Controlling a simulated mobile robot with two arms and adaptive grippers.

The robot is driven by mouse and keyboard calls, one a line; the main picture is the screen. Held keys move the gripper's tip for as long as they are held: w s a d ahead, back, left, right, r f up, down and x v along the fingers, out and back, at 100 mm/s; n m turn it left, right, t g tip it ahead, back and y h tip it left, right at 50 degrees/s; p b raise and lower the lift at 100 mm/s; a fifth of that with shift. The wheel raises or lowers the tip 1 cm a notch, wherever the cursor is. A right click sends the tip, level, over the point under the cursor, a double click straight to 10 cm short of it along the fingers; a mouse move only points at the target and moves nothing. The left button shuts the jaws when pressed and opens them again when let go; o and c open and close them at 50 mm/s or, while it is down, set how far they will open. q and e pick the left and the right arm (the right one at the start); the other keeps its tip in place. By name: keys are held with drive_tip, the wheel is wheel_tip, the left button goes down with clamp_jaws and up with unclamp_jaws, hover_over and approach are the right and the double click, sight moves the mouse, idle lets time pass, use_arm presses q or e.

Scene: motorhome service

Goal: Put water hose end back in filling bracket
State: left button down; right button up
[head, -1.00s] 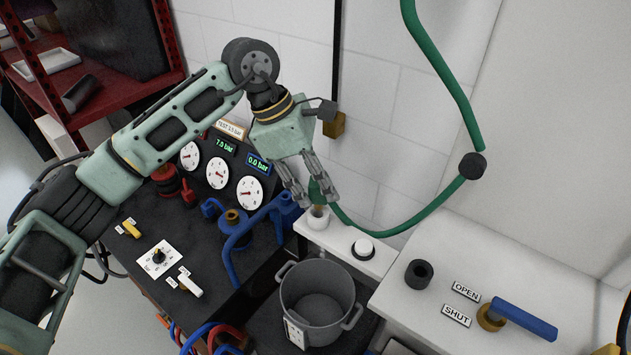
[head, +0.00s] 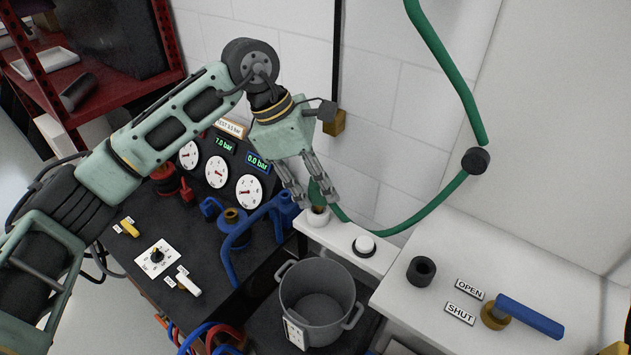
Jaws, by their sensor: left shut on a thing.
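The green water hose (head: 447,62) hangs down the wall, passes a dark round fitting (head: 475,160) and loops down to the left. Its end (head: 315,190) is between the fingers of my left gripper (head: 317,199), which is shut on it. The fingers partly hide it. Just below stands a small white cup-like holder (head: 318,216) with a brownish mouth, on a white ledge. The hose end is at or just above this mouth; I cannot tell whether it is inside. Which part is the filling bracket is not marked. My right gripper is not in view.
A grey pot (head: 317,293) stands below the ledge. The white counter (head: 450,245) carries a black ring (head: 421,271) and a blue-handled valve (head: 528,317). Gauges (head: 216,170) and blue pipes (head: 240,237) stand left.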

use_arm(q)
drive_tip(key=shift+f+b, duration=1.2)
drive_tip(key=shift+f, duration=0.2)
drive_tip(key=c, duration=1.3)
unclamp_jaws()
